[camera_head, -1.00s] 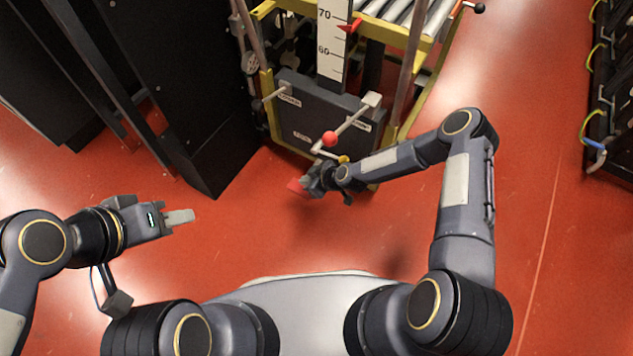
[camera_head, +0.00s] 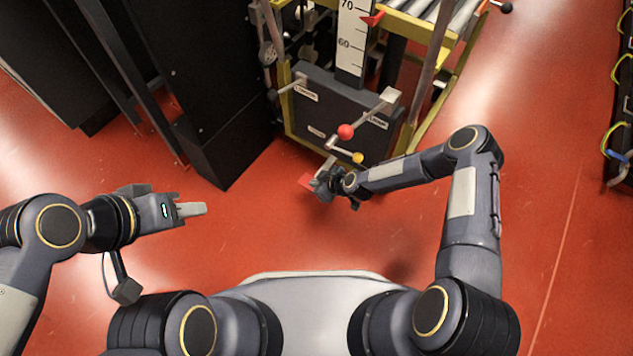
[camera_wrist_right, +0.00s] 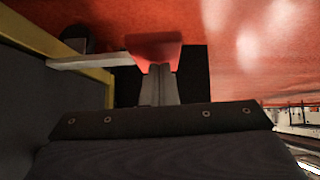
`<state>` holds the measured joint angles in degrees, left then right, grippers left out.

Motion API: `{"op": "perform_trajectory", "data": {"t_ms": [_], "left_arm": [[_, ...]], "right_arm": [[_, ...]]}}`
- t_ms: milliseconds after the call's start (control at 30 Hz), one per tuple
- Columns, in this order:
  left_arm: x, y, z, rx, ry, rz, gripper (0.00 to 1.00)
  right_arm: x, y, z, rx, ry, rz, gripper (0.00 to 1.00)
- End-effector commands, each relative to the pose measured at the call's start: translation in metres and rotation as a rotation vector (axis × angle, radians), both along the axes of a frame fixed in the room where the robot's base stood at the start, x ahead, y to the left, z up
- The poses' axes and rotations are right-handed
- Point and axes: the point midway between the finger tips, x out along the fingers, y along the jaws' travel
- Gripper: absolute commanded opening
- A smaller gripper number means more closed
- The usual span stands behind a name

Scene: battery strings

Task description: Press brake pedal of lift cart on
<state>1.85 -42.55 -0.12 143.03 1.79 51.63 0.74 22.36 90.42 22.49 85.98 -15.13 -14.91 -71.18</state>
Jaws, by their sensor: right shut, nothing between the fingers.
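The lift cart (camera_head: 340,105) stands at the top centre, with a dark front panel in a yellow frame. Its red brake pedal (camera_head: 305,181) sits low at the front, near the floor. In the right wrist view the pedal (camera_wrist_right: 153,47) is a red plate on a pale bar. My right gripper (camera_head: 319,186) is shut and empty at the pedal. In the right wrist view its fingertips (camera_wrist_right: 158,72) reach the pedal's near edge; I cannot tell whether they press it. My left gripper (camera_head: 202,209) is over bare floor at left; its finger gap does not show.
A red ball knob (camera_head: 346,131) and a yellow knob (camera_head: 358,157) are on levers close above my right gripper. A black cabinet (camera_head: 215,110) stands left of the cart. A rack with cables (camera_head: 620,150) is at the right edge. Red floor between is clear.

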Motion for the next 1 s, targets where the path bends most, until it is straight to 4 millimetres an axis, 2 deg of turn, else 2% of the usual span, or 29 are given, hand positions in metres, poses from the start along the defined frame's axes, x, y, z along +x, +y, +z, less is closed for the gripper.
{"op": "perform_trajectory", "data": {"t_ms": [533, 700, 1000], "left_arm": [[0.000, 0.000, -0.028, 0.000, 0.000, 0.000, 0.36], [0.000, 0.000, -0.034, 0.000, 0.000, 0.000, 0.36], [0.000, 0.000, -0.037, 0.000, 0.000, 0.000, 0.36]], "right_arm": [[-0.003, 0.003, -0.052, -0.205, -0.279, 0.007, 0.00], [-0.001, 0.001, -0.062, -0.251, -0.344, 0.004, 0.00], [0.001, -0.001, -0.068, -0.286, -0.390, -0.001, 0.00]]}}
